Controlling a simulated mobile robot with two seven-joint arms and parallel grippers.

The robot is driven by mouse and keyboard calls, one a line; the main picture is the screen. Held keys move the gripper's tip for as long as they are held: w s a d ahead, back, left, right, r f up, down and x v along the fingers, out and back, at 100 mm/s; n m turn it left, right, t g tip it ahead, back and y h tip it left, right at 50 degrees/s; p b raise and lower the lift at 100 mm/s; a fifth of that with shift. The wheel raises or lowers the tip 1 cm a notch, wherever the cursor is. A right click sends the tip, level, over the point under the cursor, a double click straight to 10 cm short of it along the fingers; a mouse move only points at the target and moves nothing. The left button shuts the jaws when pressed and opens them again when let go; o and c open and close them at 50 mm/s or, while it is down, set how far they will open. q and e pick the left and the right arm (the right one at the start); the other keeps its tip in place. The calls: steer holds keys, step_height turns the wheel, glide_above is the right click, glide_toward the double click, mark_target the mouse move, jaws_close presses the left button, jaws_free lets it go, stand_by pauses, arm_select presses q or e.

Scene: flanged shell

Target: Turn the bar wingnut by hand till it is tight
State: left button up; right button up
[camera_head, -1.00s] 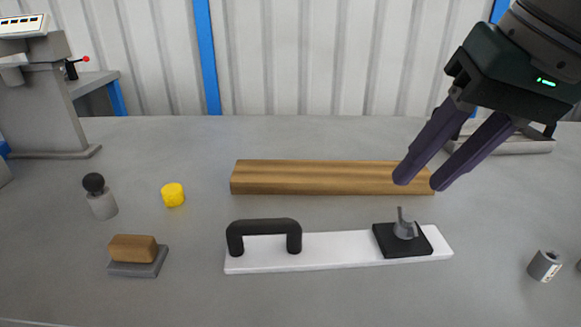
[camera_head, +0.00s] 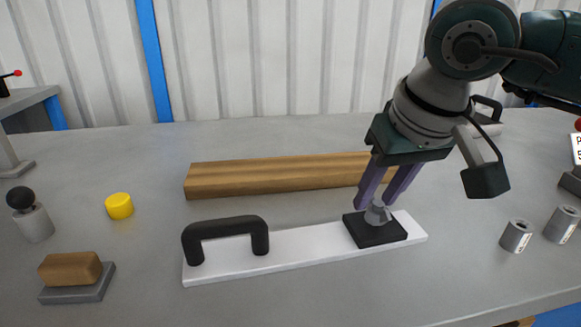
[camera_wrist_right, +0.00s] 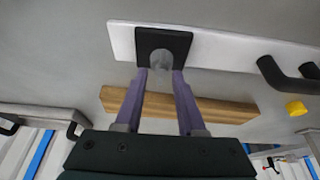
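The grey bar wingnut (camera_head: 377,214) sits on a black square pad (camera_head: 365,236) at the right part of a white plate (camera_head: 305,249). My right gripper (camera_head: 376,204) points down at the wingnut with its two purple fingers apart, one at each side as seen from the head. In the right wrist view the wingnut (camera_wrist_right: 159,61) shows just beyond the open fingertips (camera_wrist_right: 159,73), in line with the gap. I cannot tell whether the fingers touch it. The wingnut's bar is partly hidden by the fingers. My left gripper is not in view.
A black handle (camera_head: 225,232) rises from the plate's left end. A wooden beam (camera_head: 270,176) lies behind the plate, close to the right fingers. A yellow cap (camera_head: 119,206), a brush-like block (camera_head: 72,274) and grey cylinders (camera_head: 516,236) stand around it.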

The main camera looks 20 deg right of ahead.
jaws_close()
stand_by(0.4)
